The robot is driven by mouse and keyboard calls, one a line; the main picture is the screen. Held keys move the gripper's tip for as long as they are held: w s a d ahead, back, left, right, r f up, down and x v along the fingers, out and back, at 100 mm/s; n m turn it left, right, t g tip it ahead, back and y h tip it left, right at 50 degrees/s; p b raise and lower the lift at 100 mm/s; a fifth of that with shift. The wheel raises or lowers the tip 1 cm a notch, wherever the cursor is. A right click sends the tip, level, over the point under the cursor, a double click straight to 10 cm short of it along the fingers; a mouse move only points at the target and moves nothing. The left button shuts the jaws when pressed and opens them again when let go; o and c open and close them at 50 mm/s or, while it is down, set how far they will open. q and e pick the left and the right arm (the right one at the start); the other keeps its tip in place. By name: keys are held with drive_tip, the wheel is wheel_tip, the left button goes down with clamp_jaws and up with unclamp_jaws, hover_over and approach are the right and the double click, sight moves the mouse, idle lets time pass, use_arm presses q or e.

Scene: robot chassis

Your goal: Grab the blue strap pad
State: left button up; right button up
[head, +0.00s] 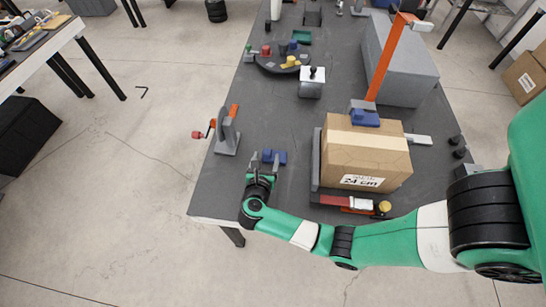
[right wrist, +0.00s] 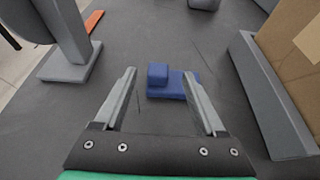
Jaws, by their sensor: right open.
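A small stepped blue pad (head: 275,156) lies on the dark table top, left of the cardboard box; it also shows in the right wrist view (right wrist: 175,86). My right gripper (head: 265,163) is open and empty, low over the table on the near side of this pad. In the right wrist view its two fingers (right wrist: 158,72) point toward the pad, which shows between and just beyond them, with its right end close to the right finger. My left gripper is not in view.
The cardboard box (head: 366,155) stands in a grey holder (head: 316,165) right of my gripper. A grey bracket with a red-knobbed crank (head: 227,135) stands to the left. A grey block (head: 400,70) lies behind. The table between bracket and holder is mostly clear.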

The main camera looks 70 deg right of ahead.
sight(267, 152)
drive_tip(key=x, duration=0.3)
drive_tip(key=shift+w+d+f+b, duration=0.15)
drive_tip(key=shift+d+f+b, duration=0.1)
drive_tip(key=shift+b, duration=0.1)
drive_tip(key=shift+r, duration=0.1)
clamp_jaws()
